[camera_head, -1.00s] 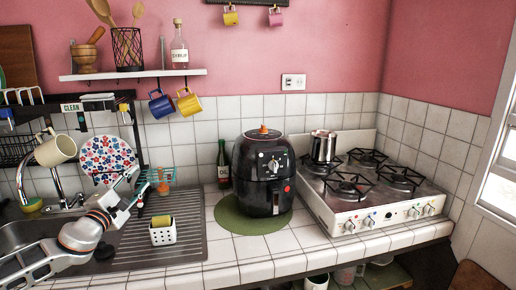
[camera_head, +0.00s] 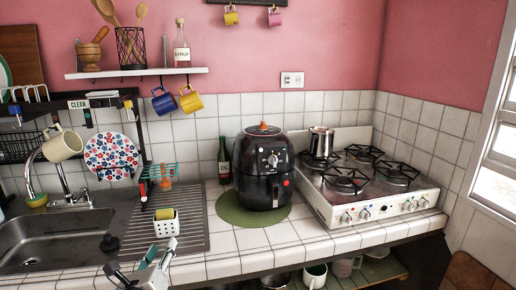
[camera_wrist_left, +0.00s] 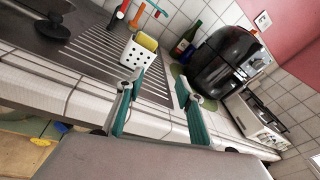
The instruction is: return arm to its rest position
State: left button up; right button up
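My left gripper (camera_head: 161,247) is low in the head view, in front of the counter's front edge beside the sink. In the left wrist view, its two teal-padded fingers (camera_wrist_left: 158,88) stand apart with nothing between them. Behind them is a white perforated caddy (camera_wrist_left: 138,52) with a yellow sponge; it also shows in the head view (camera_head: 167,227), upright on the drainboard and apart from the fingers. Most of my left arm is out of the head view. My right gripper is in neither current view.
The sink (camera_head: 40,243) lies left of the ribbed drainboard (camera_head: 190,238). A black air fryer (camera_head: 264,170) stands on a green mat (camera_head: 228,212), with a white gas stove (camera_head: 368,207) to its right. Mugs and pots sit on a shelf below the counter.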

pick_arm(q)
jog(key=s+a+f+n+g+y, duration=0.1)
jog(key=s+a+f+n+g, duration=0.3)
jog(key=s+n, duration=0.5)
jog(key=s+a+f+n+g+y, duration=0.2)
jog(key=s+f+n, duration=0.4)
jog(key=s, duration=0.5)
jog(key=s+a+f+n+g+y, duration=0.1)
jog(key=s+a+f+n+g, duration=0.25)
jog(key=s+n, duration=0.55)
jog(key=d+f+n+t+h, duration=0.2)
jog(key=d+f+h, duration=0.4)
jog(key=d+f, duration=0.7)
notch_tip(320, 180, down, 5)
jog(key=shift+s+d+r+n+t+h, duration=0.2)
jog(key=shift+s+d+n+t+h, duration=0.2)
jog(key=shift+t, duration=0.15)
pick_arm(e)
jog(key=shift+h, duration=0.4)
jog(key=d+f, duration=0.1)
jog(key=s+d+f, duration=0.1)
jog(key=f, duration=0.1)
jog(key=shift+s+d, duration=0.1)
jog(key=shift+s, duration=0.05)
